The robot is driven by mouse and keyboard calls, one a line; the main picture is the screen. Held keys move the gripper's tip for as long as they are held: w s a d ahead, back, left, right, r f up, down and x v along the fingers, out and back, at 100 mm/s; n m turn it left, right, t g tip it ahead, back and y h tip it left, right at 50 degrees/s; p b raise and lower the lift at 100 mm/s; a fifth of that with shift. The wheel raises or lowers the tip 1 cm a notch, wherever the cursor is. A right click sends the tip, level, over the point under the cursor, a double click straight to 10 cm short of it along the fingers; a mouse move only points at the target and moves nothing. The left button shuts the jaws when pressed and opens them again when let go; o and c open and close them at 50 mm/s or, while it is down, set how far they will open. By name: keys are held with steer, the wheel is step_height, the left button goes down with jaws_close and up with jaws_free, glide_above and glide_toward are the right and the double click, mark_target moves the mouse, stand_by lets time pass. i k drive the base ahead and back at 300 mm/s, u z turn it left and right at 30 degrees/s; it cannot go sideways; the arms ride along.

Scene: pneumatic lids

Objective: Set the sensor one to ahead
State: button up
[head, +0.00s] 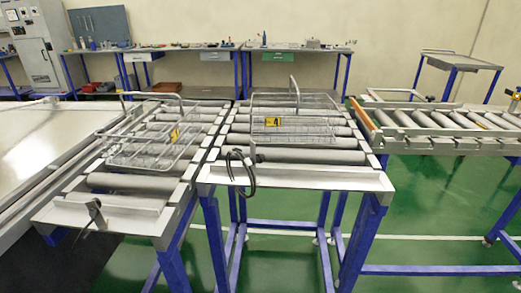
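No part is clearly marked as sensor one, so I cannot tell which it is. A small dark sensor-like part (95,207) stands at the front end of the left roller conveyor (75,213). A dark looped cable or sensor part (241,168) hangs at the front of the middle roller conveyor (290,178). Which way either part points is too small to tell. My gripper is not in view.
Wire-frame lids with yellow tags lie over the left (174,134) and middle (273,121) conveyors; the middle tag seems to read 4. Another roller conveyor (388,144) stands at right. Workbenches (170,50) line the back wall. Green floor (420,200) is open at right.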

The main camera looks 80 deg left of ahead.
mark_target(251, 162)
steer(key=u, duration=0.15)
steer(key=k, duration=0.95)
steer(key=u, duration=1.75)
steer(key=i, duration=1.05)
